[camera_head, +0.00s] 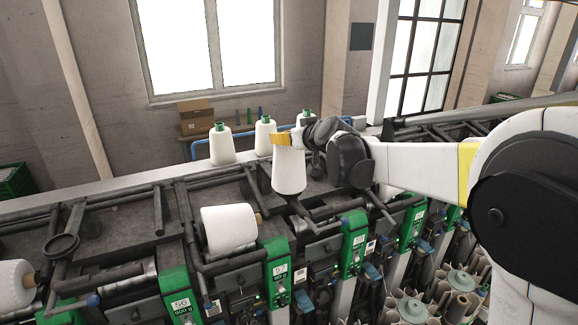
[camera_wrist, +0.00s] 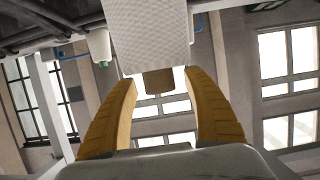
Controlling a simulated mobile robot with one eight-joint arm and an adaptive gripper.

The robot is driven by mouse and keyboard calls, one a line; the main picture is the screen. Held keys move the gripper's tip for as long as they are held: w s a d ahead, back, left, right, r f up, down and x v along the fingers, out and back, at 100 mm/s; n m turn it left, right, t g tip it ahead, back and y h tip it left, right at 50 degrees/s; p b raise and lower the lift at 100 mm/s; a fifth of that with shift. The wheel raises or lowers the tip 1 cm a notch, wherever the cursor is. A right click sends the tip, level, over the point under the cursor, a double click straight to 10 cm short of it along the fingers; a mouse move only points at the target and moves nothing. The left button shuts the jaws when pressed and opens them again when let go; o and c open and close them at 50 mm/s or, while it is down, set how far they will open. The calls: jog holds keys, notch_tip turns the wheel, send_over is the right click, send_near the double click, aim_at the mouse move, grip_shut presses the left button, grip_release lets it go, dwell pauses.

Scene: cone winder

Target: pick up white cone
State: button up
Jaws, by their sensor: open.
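A white cone (camera_head: 289,172) stands roughly upright at the machine, directly below my gripper (camera_head: 283,138) in the head view. In the wrist view the cone's white body (camera_wrist: 148,35) fills the top middle, and its brown tube end (camera_wrist: 158,82) points toward my gripper (camera_wrist: 161,78). The two yellow fingers are spread apart, one on each side of the tube end, with gaps visible. The cone's top is partly hidden by the fingers in the head view.
White cones with green tops (camera_head: 222,148) (camera_head: 265,138) stand on the rear ledge. Another white cone (camera_head: 229,228) lies on the winder, with one more (camera_head: 14,287) at the left edge. Dark bars and green unit panels (camera_head: 277,272) crowd the machine front.

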grip_shut()
